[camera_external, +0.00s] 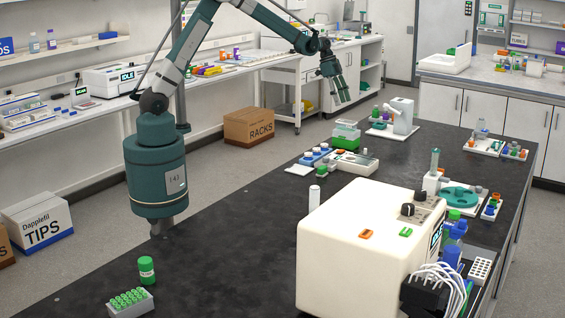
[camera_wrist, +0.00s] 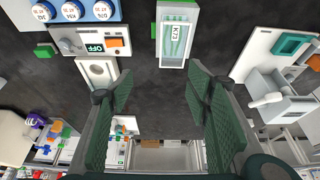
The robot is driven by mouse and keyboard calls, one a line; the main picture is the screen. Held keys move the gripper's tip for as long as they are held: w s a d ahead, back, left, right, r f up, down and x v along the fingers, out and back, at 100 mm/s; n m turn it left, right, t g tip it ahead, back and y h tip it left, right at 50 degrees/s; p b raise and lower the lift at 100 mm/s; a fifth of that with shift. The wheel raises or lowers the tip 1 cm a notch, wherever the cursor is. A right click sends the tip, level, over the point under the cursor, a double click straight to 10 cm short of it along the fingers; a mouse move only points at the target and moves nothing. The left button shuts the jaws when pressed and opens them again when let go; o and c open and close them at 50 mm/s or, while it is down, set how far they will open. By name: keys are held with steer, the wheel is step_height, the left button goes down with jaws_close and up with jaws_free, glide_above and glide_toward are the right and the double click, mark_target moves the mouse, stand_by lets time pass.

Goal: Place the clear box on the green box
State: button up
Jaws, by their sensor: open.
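A clear box (camera_external: 346,128) stands on the black bench near the middle of the external view. A green box (camera_external: 345,143) shows directly below it, and the two look stacked; I cannot tell how squarely they sit. In the wrist view a pale, see-through box (camera_wrist: 174,42) labelled K73, with greenish contents, lies at the top centre. My gripper (camera_external: 341,101) hangs above the bench, up and left of the boxes and apart from them. In the wrist view my gripper (camera_wrist: 160,72) has its two fingers wide apart with nothing between them.
A device with a display reading OFF (camera_wrist: 94,47) and a rack of blue-and-white capped vials (camera_wrist: 72,11) lie left of the K73 box. A grey-white instrument (camera_external: 401,117) stands to the right. A large cream machine (camera_external: 345,235) fills the near bench. The bench's left stretch is mostly clear.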

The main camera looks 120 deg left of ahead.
steer(key=w+d+r, duration=0.4)
steer(key=d+r, duration=0.1)
steer(key=d, duration=0.6)
steer(key=w+d+r, duration=0.3)
steer(key=d+r, duration=0.2)
steer(key=d, duration=0.6)
steer(key=w+d+r, duration=0.4)
steer(key=d+r, duration=0.1)
steer(key=d, duration=0.6)
steer(key=s+d+r, duration=0.1)
steer(key=d+r, duration=0.1)
steer(key=d, duration=0.8)
steer(key=s+d+r, duration=0.2)
steer(key=d, duration=0.8)
steer(key=s+d+f+t, duration=0.1)
steer(key=s+d, duration=0.5)
steer(key=d, duration=0.3)
steer(key=s+d+f+t, duration=0.1)
steer(key=s+d+f, duration=0.1)
steer(key=s+d, duration=0.4)
steer(key=s+d+f, duration=0.1)
steer(key=s+d, duration=0.5)
steer(key=d, duration=0.7)
steer(key=shift+f+t, duration=0.4)
steer(key=shift+f, duration=0.1)
